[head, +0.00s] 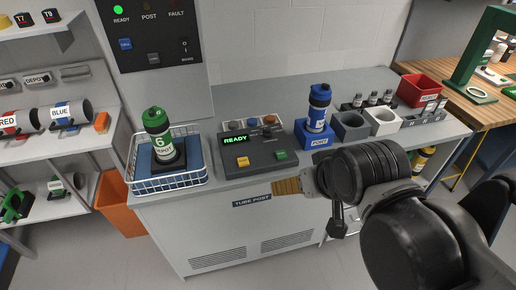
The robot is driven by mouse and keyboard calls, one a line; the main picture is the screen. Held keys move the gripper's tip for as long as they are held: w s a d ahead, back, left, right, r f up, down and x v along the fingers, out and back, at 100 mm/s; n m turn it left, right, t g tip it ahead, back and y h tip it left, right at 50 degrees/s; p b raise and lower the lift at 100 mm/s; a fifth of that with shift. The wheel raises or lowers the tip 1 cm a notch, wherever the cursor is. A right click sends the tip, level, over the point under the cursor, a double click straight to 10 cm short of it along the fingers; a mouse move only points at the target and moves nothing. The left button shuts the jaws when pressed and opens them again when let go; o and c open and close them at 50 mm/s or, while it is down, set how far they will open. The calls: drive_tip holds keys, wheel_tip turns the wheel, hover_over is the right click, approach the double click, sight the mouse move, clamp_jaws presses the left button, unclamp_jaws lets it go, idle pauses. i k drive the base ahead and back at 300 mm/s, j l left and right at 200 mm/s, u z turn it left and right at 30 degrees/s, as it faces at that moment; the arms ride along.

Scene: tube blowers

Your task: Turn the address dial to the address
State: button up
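A dark grey console (240,162) on the bench has a lit green display (235,140) reading "READY". A yellow button (243,161) and a green button (281,155) are on its front, with small round coloured parts along its back edge. I cannot tell which part is the address dial. A green carrier (157,122) marked "6" and "DEPOT" stands upright in a wire basket (172,183) left of the console. My gripper (305,198) is in front of the bench, below and right of the console, touching nothing visible. Its finger opening is unclear.
A blue carrier (319,97) stands in a blue holder (317,139) right of the console. Grey and white cups (351,126) and a red bin (421,90) are farther right. A wall panel (155,30) with a green light hangs behind. An orange bin (120,207) stands at left.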

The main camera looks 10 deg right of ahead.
sight(267, 133)
drive_tip(key=i+l, duration=0.1)
drive_tip(key=i, duration=0.4)
drive_tip(key=i+l, duration=0.15)
drive_tip(key=i, duration=0.3)
drive_tip(key=j+u, duration=0.05)
